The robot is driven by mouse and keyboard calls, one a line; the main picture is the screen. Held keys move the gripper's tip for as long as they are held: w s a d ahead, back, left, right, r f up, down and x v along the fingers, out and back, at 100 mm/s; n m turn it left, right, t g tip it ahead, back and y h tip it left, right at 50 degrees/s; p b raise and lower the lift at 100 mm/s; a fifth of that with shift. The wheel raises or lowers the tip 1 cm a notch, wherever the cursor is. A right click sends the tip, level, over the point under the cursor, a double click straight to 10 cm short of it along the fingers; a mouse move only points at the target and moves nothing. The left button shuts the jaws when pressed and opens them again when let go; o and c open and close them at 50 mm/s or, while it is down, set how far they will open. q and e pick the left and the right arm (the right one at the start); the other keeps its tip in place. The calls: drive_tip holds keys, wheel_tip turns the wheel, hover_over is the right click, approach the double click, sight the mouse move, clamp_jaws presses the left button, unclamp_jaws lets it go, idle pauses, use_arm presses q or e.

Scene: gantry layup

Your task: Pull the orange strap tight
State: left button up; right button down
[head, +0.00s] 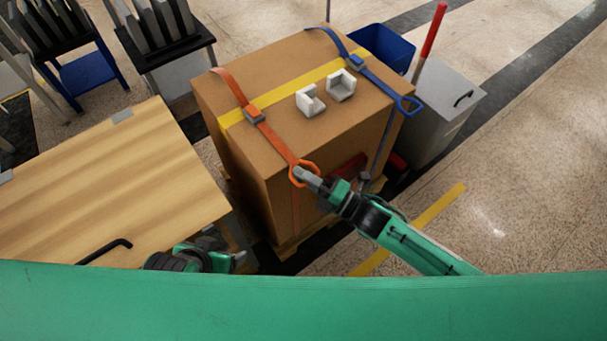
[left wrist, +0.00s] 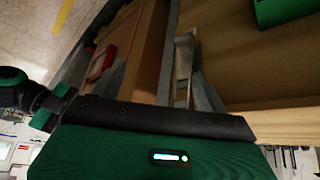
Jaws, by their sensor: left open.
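The orange strap (head: 240,92) runs over the top of the large cardboard box (head: 258,60). My left gripper (head: 240,262) is low beside the wooden table, away from the strap. Its spread, empty fingers show in the left wrist view (left wrist: 157,68).
A blue strap (head: 340,46) with its own buckle and loop crosses the box to the right. Two white corner pieces (head: 341,85) lie on top. The wooden table (head: 110,185) stands left, a grey bin (head: 445,110) and blue bin (head: 385,45) behind right.

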use_arm(q)
drive_tip(key=shift+s+a+f+g+y+p, duration=0.15)
drive_tip(key=shift+s+a+g+y+p, duration=0.1)
drive_tip(key=shift+s+a+g+p, duration=0.25)
drive_tip(key=shift+s+a+f+g+y+p, duration=0.15)
drive_tip(key=shift+s+a+g+y+p, duration=0.15)
drive_tip(key=shift+a+g+p, duration=0.3)
use_arm(e)
drive_tip(key=s+d, duration=0.4)
drive_tip(key=s, duration=0.2)
drive_tip(key=shift+s+d+r, duration=0.15)
drive_tip(key=shift+d+r, duration=0.1)
drive_tip(key=shift+d, duration=0.15)
drive_tip(key=c, duration=1.5)
unclamp_jaws()
drive_tip(key=shift+s, duration=0.1)
use_arm(q)
drive_tip(key=shift+r, duration=0.1)
use_arm(e)
drive_tip(key=shift+d, duration=0.1)
drive_tip(key=shift+f, duration=0.1)
